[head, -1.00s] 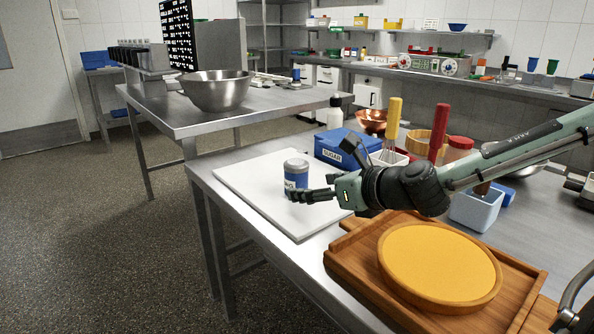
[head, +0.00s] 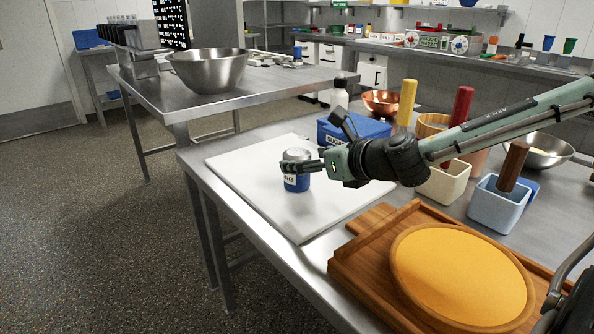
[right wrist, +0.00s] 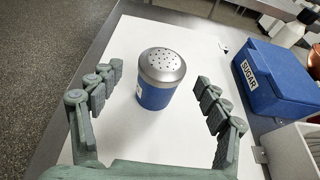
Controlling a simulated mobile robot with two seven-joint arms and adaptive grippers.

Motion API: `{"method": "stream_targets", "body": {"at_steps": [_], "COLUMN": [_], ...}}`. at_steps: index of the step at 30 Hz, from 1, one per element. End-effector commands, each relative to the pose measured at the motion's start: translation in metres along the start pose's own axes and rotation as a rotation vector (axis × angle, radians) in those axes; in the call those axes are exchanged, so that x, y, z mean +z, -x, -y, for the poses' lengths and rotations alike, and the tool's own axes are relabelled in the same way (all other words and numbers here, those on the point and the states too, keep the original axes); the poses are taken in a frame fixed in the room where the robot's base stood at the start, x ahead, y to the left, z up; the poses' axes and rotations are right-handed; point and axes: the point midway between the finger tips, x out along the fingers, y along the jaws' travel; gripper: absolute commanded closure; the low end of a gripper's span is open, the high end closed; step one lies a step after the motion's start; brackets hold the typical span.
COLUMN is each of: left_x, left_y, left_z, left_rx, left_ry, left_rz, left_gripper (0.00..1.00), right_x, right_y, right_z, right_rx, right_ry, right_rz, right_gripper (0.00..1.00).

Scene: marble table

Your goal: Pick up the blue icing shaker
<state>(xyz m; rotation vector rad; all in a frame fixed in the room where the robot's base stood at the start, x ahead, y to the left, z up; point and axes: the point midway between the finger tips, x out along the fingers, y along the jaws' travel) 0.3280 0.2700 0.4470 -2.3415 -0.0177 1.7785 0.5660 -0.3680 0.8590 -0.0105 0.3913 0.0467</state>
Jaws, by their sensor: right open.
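The blue icing shaker (head: 297,183) has a silver perforated top and stands upright on the white board (head: 257,204). In the right wrist view the shaker (right wrist: 156,92) stands between the spread fingers of my right gripper (right wrist: 158,95), with a gap on each side. In the head view my right gripper (head: 303,166) reaches in from the right, and a finger crosses in front of the shaker's upper part. The gripper is open and holds nothing. My left gripper is not in view.
A blue sugar box (head: 372,130) stands at the board's back right; it also shows in the right wrist view (right wrist: 285,85). A wooden tray (head: 362,262) with a round yellow-topped board (head: 460,275) lies at the front right. The board's left and front parts are clear.

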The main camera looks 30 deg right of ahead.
Motion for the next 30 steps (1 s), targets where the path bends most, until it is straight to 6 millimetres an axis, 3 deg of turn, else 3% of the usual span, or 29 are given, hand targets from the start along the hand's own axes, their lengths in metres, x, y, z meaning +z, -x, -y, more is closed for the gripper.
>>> {"method": "stream_targets", "body": {"at_steps": [10,22,30], "left_x": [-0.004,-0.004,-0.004], "left_y": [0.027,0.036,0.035], "left_z": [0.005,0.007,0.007], "left_rx": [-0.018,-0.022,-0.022], "left_ry": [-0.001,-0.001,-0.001], "left_rz": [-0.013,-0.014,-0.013], "left_gripper": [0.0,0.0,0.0], "right_x": [-0.007,-0.004,-0.004], "right_y": [-0.038,-0.044,-0.044], "right_z": [0.002,0.002,0.002], "right_rx": [-0.001,0.0,0.0], "right_ry": [0.002,-0.001,-0.001], "right_rz": [-0.003,-0.001,-0.001], "right_gripper": [0.24,0.24,0.57]}}
